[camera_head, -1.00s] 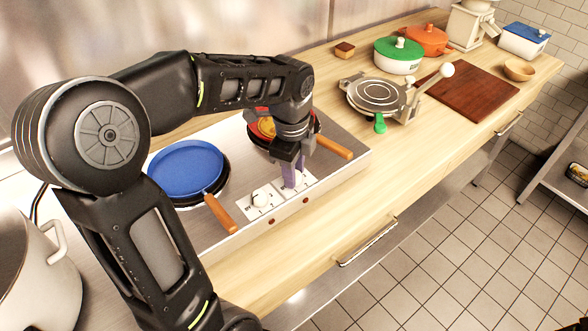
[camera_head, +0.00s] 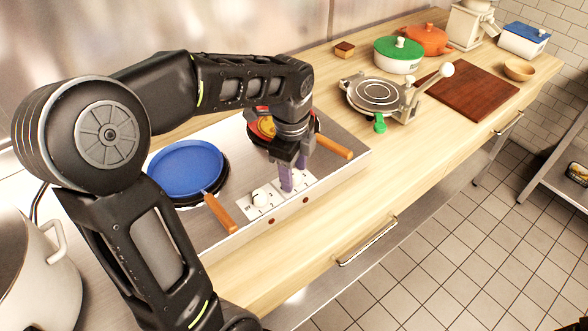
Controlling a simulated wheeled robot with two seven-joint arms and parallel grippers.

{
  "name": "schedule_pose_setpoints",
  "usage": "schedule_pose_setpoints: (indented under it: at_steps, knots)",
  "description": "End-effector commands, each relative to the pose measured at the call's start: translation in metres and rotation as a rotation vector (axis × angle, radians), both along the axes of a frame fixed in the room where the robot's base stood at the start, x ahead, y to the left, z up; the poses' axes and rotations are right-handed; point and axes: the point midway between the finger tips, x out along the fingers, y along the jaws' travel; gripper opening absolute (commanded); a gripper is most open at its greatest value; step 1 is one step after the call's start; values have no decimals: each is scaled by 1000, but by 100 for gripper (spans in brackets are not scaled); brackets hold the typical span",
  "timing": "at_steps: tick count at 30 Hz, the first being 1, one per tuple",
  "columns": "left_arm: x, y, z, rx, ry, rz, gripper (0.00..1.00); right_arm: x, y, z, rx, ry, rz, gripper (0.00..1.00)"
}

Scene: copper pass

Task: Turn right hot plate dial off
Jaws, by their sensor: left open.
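The hot plate unit (camera_head: 233,216) has two burners and a white dial panel on its front right. The left dial (camera_head: 260,197) is a white knob in plain view. The right dial (camera_head: 298,176) is mostly hidden behind my left gripper. My left gripper (camera_head: 293,183) points down at the right dial with its purple-grey fingers apart, one finger in front of the knob. I cannot tell whether the fingers touch it. My right gripper is out of view.
A blue pan (camera_head: 187,168) sits on the left burner, its wooden handle (camera_head: 221,213) toward the front. A pan with red and yellow food (camera_head: 266,126) is on the right burner, its handle (camera_head: 334,146) reaching right. A waffle iron (camera_head: 378,95) stands farther right; a pot (camera_head: 38,262) is at left.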

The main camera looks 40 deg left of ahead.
Motion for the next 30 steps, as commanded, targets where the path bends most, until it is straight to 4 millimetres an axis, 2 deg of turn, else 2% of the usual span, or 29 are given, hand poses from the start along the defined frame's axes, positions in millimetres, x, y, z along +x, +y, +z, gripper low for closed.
schedule_pose_setpoints:
  at_steps: [5, 18, 22, 30]
  knots:
    - [0, 0, 8, 0, -3, 0, 52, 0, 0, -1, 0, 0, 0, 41]
    - [-5, -1, 71, 0, -2, -1, 52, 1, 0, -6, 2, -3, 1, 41]
    - [-5, -1, 78, 0, -1, -1, 52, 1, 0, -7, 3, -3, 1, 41]
    - [-6, -1, 78, 0, 0, 0, 52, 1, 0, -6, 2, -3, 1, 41]
